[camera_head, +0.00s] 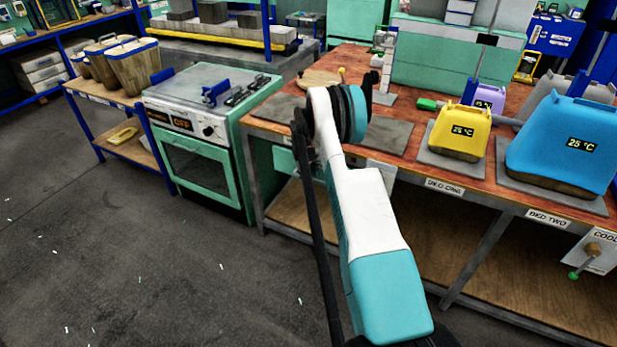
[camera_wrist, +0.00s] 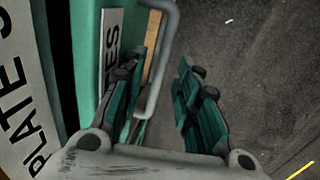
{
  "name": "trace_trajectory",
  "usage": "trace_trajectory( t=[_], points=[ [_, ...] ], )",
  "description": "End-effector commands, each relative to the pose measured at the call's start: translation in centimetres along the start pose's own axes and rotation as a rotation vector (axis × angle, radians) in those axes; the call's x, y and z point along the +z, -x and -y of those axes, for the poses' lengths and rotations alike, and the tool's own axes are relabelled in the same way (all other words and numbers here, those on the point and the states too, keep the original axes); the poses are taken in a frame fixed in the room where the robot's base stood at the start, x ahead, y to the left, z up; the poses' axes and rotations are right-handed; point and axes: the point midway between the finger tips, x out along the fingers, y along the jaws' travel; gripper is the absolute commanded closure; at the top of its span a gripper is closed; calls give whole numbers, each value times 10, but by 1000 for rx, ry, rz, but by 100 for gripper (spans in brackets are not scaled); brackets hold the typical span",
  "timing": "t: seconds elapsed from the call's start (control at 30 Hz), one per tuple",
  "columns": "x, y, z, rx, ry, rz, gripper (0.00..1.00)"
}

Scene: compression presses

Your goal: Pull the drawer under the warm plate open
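In the wrist view a green drawer front (camera_wrist: 88,40) with a partly hidden white label ending in "ES" (camera_wrist: 110,45) fills the left side. A grey bar handle (camera_wrist: 168,50) stands out from it. My gripper (camera_wrist: 167,75) is open, its two green-padded fingers on either side of the handle. The handle lies nearer the left finger; I cannot tell whether they touch. In the head view my arm hides the gripper and most of the drawer area. A dark grey plate (camera_head: 385,135) lies on the bench above; I cannot tell if it is the warm plate.
A sign reading "PLATE S" (camera_wrist: 20,95) is at the wrist view's left edge. The wooden bench (camera_head: 410,105) carries a yellow box (camera_head: 460,128) and a blue box (camera_head: 550,135). A green oven (camera_head: 205,165) stands left.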

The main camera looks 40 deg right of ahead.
Motion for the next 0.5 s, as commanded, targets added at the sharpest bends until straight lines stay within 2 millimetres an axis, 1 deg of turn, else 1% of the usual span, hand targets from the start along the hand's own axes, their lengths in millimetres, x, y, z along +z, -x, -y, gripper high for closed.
trace_trajectory(
  t=[0.3,0.37,0.4,0.43,0.5],
  points=[
    [0,-2,0,0,0,0,70],
    [0,-2,0,0,0,0,84],
    [0,-2,0,0,0,0,93],
    [0,-2,0,0,0,0,100],
    [0,-2,0,0,0,0,100]
  ],
)
